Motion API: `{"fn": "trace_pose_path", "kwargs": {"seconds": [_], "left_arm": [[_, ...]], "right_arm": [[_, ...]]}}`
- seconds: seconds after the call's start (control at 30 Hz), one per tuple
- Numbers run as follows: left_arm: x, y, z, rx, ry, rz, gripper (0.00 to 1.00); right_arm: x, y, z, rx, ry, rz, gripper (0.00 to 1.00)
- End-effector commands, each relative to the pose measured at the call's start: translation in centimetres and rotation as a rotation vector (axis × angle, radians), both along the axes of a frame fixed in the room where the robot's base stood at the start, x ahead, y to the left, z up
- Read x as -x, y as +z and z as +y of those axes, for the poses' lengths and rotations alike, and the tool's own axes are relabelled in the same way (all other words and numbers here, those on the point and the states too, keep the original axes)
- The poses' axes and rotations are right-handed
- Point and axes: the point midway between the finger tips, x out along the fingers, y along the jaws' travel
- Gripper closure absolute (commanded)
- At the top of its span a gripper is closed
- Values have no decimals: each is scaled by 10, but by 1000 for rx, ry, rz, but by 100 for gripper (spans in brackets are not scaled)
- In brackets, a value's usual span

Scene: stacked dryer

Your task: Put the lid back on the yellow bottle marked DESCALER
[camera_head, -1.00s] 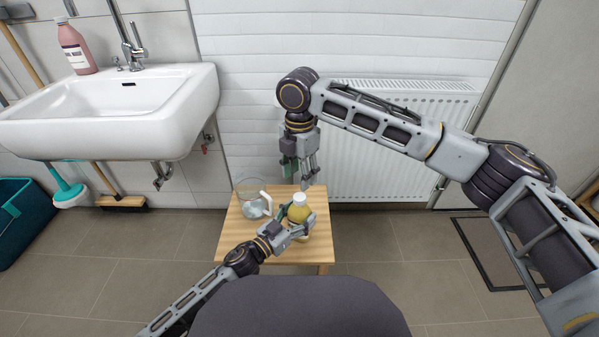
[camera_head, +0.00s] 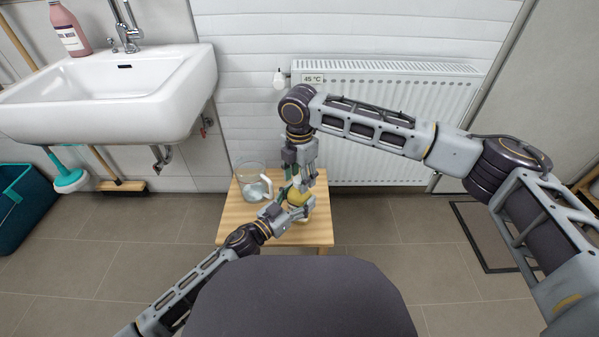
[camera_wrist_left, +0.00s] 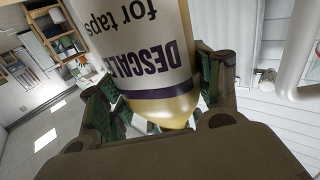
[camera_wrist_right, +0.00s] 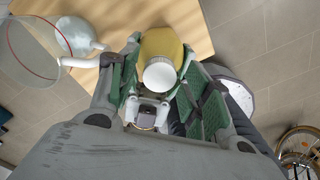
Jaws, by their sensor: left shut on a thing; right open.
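The yellow bottle (camera_head: 298,198) marked DESCALER stands on the small wooden table, and its label fills the left wrist view (camera_wrist_left: 150,60). My left gripper (camera_head: 284,208) is shut around the bottle's body from the near left. A white lid (camera_wrist_right: 160,75) sits on top of the bottle in the right wrist view; I cannot tell how firmly it is seated. My right gripper (camera_head: 303,180) points down over the bottle's top. In the right wrist view its fingers (camera_wrist_right: 160,95) are open, one on each side of the lid. In the head view they hide the lid.
A clear jug (camera_head: 253,184) with a white handle stands just left of the bottle on the wooden table (camera_head: 235,222). A radiator (camera_head: 390,140) is behind, and a white sink (camera_head: 110,95) is at left. The right side of the table top is clear.

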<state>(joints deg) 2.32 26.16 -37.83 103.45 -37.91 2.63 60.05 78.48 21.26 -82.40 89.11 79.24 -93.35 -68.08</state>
Motion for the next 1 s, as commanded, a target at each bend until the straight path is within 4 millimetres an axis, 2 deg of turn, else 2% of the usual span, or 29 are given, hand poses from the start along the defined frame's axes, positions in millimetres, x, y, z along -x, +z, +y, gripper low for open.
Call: {"fn": "trace_pose_path", "kwargs": {"seconds": [0.23, 0.6, 0.63, 0.83, 1.0], "left_arm": [[0, -1, 0, 0, 0, 1, 100], [0, -1, 0, 0, 0, 1, 100], [0, -1, 0, 0, 0, 1, 100], [0, -1, 0, 0, 0, 1, 100], [0, -1, 0, 0, 1, 1, 100]], "right_arm": [[0, 0, 0, 0, 0, 0, 51], [0, 0, 0, 0, 0, 0, 98], [0, 0, 0, 0, 0, 0, 99], [0, 0, 0, 0, -31, 1, 99], [1, -1, 1, 0, -140, 2, 100]]}}
